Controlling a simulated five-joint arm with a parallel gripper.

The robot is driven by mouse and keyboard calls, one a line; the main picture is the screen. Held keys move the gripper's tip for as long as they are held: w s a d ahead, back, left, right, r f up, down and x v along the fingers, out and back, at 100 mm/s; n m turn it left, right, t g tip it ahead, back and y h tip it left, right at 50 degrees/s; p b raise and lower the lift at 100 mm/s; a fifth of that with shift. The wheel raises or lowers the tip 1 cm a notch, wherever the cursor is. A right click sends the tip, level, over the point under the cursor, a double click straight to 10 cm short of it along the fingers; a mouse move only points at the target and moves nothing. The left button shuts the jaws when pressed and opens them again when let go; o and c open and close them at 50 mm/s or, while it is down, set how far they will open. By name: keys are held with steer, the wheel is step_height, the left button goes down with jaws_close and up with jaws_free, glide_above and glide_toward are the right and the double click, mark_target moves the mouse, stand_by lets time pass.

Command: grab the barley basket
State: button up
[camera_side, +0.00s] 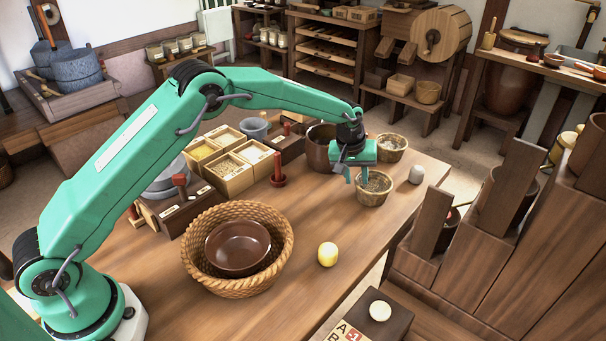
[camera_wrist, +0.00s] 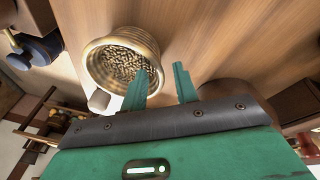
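A small woven basket (camera_side: 374,190) of grain stands upright on the wooden table, just below my gripper (camera_side: 361,176). A grain-filled basket (camera_wrist: 122,62) also shows in the wrist view; its striped grains look like barley. There my open gripper's (camera_wrist: 160,84) left finger overlaps the basket's lower right rim, and the right finger is over bare table. I cannot tell whether the finger touches the basket.
The table's right edge is close.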

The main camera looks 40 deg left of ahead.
steer(key=shift+c, duration=0.3)
jaws_close()
steer(key=shift+r, duration=0.15)
steer(key=shift+r, duration=0.6)
steer(key=r, duration=0.3)
steer(key=shift+s+d+r, duration=0.1)
steer(key=shift+s+d, duration=0.1)
steer(key=shift+d, duration=0.15)
steer(key=s+d+r, duration=0.6)
steer(key=s+d, duration=0.1)
steer(key=d, duration=0.1)
steer(key=shift+s+r, duration=0.2)
